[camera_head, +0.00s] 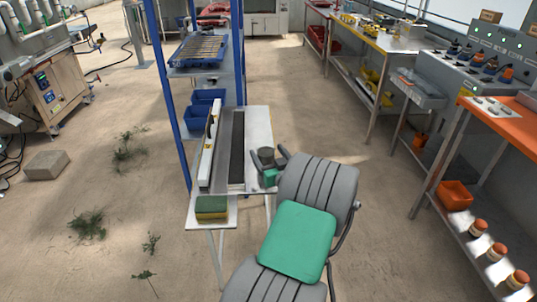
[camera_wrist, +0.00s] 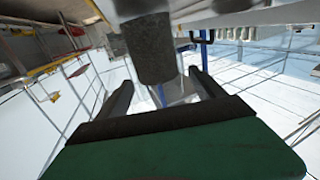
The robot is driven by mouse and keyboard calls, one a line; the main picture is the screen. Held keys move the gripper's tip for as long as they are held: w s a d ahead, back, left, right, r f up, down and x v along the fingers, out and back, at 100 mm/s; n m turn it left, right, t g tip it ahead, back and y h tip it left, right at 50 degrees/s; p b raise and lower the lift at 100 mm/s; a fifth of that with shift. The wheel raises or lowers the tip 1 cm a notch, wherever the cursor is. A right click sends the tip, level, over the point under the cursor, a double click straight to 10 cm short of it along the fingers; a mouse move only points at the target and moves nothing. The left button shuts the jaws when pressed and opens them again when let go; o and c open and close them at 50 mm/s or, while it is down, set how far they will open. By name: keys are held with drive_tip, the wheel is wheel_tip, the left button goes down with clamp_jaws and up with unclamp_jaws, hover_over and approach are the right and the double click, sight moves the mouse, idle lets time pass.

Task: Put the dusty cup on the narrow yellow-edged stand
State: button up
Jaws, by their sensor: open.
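A dark grey, rough-looking cup (camera_head: 266,156) stands at the right edge of the narrow white table with a conveyor strip. My gripper (camera_head: 269,153) is open, with one finger on each side of the cup in the head view. In the wrist view the cup (camera_wrist: 154,52) shows as a dark cylinder beyond and between the open fingertips (camera_wrist: 160,80). I cannot tell whether a finger touches it. A long, narrow stand with a yellow edge (camera_head: 378,45) is at the back right, with small items on top.
The white conveyor table (camera_head: 259,131) lies left of my gripper, with a green and yellow block (camera_head: 212,208) at its near end. A blue-framed rack (camera_head: 177,110) rises behind it. An orange-topped bench (camera_head: 508,118) stands at right. Open floor (camera_head: 330,120) lies between.

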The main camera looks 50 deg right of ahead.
drive_tip(key=shift+r+p, duration=0.25)
drive_tip(key=shift+p, duration=0.05)
drive_tip(key=b+v, duration=0.1)
drive_tip(key=v, duration=1.1)
drive_tip(key=shift+f, duration=0.15)
